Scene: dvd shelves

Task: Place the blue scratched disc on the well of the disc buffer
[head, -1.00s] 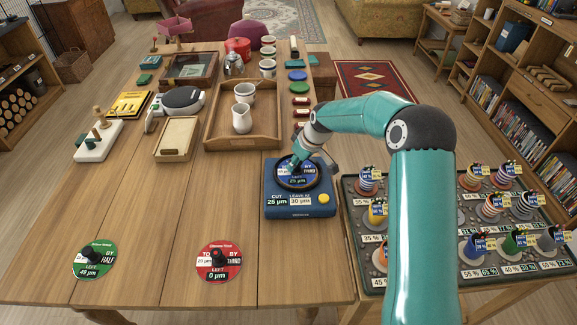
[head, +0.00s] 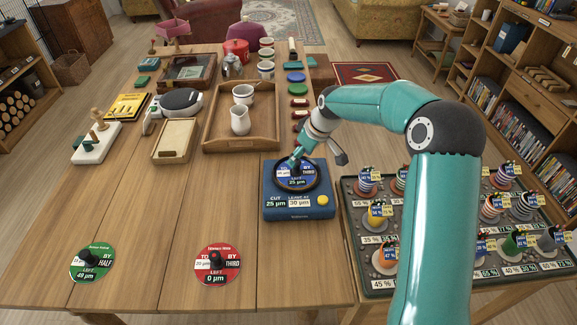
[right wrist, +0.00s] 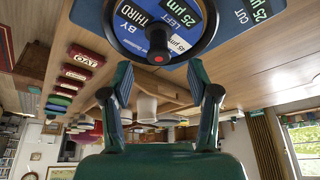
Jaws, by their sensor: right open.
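The blue scratched disc (head: 291,182) lies flat on the round well of the blue disc buffer (head: 289,213); its label reads "BY THIRD" and "LEFT 25 µm". The disc's black knob (right wrist: 158,57) shows upright in the right wrist view. My right gripper (head: 314,160) is open over the disc. In the right wrist view its two fingers (right wrist: 158,76) are spread, one to each side of the knob's line, and hold nothing. The buffer's front reads "CUT 25 µm" and "LEAVE AT 30 µm". My left gripper is not in view.
A green disc (head: 91,270) and a red disc (head: 217,275) lie near the table's front edge. A wooden tray (head: 213,138) with cups stands behind the buffer. A dark rack (head: 349,217) with several spools is at the right.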

